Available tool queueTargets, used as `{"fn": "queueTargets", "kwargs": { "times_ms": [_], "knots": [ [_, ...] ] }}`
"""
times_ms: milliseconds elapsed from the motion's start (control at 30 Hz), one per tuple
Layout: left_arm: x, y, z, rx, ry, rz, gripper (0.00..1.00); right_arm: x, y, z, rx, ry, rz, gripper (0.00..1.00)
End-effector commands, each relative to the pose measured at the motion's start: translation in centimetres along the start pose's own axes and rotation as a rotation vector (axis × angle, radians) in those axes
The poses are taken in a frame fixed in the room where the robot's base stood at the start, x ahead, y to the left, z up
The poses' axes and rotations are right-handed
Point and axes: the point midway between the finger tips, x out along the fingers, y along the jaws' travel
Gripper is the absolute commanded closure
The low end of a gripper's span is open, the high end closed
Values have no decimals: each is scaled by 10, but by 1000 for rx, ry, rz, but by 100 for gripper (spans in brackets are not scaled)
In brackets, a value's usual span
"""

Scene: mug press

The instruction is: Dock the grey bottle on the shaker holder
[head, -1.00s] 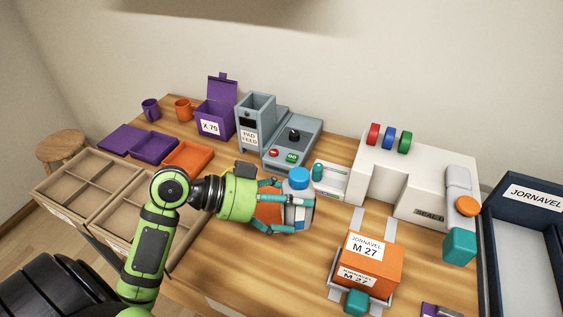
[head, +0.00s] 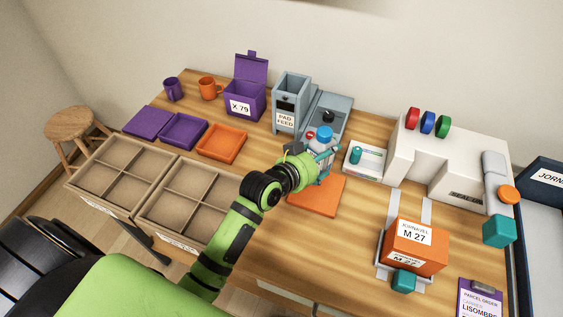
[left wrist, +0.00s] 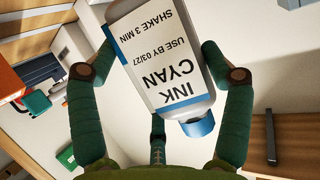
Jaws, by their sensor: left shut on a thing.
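The grey bottle (head: 325,145) has a blue cap, which faces up in the head view. The left wrist view shows its white label (left wrist: 158,55) reading "INK CYAN" and "SHAKE 3 MIN". My left gripper (head: 322,163) is shut on the bottle, with green fingers on both sides of it. The grey machine with a black knob (head: 333,103), which seems to be the shaker, stands just behind the bottle in the head view. Bottle and gripper hide its front part, so I cannot tell whether the bottle touches it. My right gripper is not in view.
The grey pad feeder (head: 290,100) stands close to the machine's left. An orange mat (head: 318,196) lies below the gripper. A small white box with a teal knob (head: 362,160) and the white sealing machine (head: 430,150) stand to the right. Orange tray (head: 222,143) is left.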

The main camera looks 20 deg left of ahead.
Motion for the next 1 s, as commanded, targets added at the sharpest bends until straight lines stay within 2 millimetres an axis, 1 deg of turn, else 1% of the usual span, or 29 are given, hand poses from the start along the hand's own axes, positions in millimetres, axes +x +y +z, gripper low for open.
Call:
{"fn": "queueTargets", "kwargs": {
  "times_ms": [67,233,400,500,600,733,900,1000],
  "knots": [
    [-1,-9,6,4,-1,-5,77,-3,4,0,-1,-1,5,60],
    [-8,-43,31,5,-4,-7,77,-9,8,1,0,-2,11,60],
    [-12,-77,59,6,-4,-5,77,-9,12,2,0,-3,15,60],
    [-15,-92,71,4,-2,-5,77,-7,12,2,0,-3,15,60],
    [-16,-101,78,3,1,-3,77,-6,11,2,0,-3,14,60],
    [-16,-104,83,1,1,-3,77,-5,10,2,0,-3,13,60],
    [-6,-105,107,0,-2,-3,77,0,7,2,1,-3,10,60],
    [-2,-105,115,1,1,-4,77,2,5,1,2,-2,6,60]
  ]
}}
